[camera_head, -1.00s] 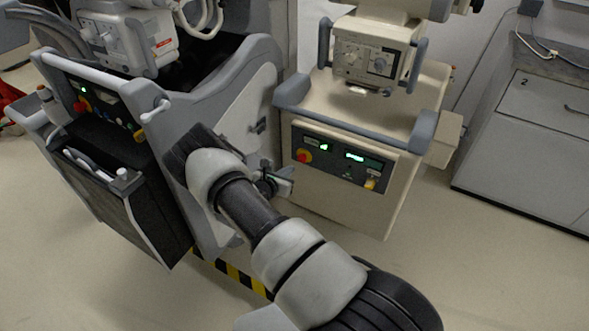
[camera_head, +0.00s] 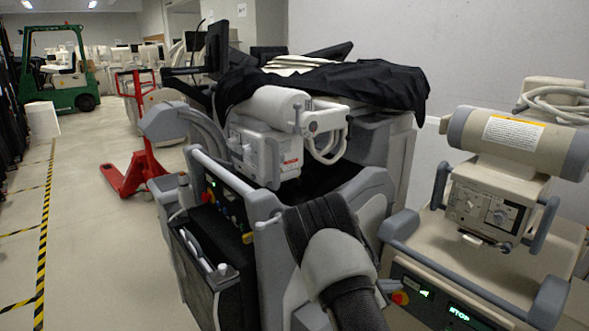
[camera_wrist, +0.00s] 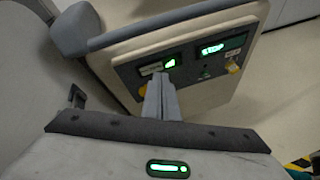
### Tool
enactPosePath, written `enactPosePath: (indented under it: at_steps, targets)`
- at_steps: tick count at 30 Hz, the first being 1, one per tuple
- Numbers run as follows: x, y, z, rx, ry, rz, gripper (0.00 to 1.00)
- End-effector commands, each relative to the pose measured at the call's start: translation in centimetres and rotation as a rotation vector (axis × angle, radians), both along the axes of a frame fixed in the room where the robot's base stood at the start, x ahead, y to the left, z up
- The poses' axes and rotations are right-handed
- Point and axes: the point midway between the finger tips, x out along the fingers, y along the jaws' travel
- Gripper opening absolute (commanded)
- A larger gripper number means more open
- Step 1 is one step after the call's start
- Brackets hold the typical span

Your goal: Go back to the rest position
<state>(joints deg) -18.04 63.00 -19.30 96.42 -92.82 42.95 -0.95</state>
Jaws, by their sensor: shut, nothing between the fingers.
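My gripper (camera_wrist: 163,82) shows in the wrist view with its grey fingers shut together and nothing between them. It points at the front panel (camera_wrist: 190,62) of the beige cart, which has green lit displays and a yellow switch. I cannot tell the exact gap between fingertips and panel. In the head view my arm rises from the bottom edge in front of the grey cart. My gripper is mostly hidden there behind my arm, near the panel's left end.
The grey covered cart (camera_head: 270,225) stands close beside my arm. The beige cart (camera_head: 485,265) is at right, against the wall. A red pallet jack (camera_head: 135,172) and green forklift (camera_head: 62,75) stand farther left. The floor at left is open, with yellow-black tape (camera_head: 46,215).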

Motion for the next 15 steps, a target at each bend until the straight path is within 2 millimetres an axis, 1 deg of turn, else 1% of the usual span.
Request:
enactPosePath:
  at_steps: [1, 2, 3, 5, 6, 8, 9, 11, 12, 14, 15]
  targets:
    - [-0.8, -0.4, 3.3, 0.061, -0.066, -0.084, 0.00]
    - [-1.6, -0.5, 4.8, 0.096, -0.098, -0.133, 0.00]
    - [-2.6, -0.7, 6.8, 0.144, -0.141, -0.197, 0.00]
    - [-4.3, -0.7, 9.5, 0.219, -0.203, -0.290, 0.00]
    - [-5.5, -0.7, 11.3, 0.271, -0.243, -0.351, 0.00]
    - [-7.4, -0.4, 13.7, 0.349, -0.300, -0.438, 0.00]
    - [-8.8, -0.1, 15.2, 0.401, -0.336, -0.494, 0.00]
    - [-10.8, 0.4, 17.4, 0.481, -0.388, -0.574, 0.00]
    - [-12.2, 0.9, 18.7, 0.536, -0.421, -0.625, 0.00]
    - [-14.4, 1.7, 20.6, 0.620, -0.468, -0.699, 0.00]
    - [-15.9, 2.4, 21.8, 0.676, -0.497, -0.746, 0.00]
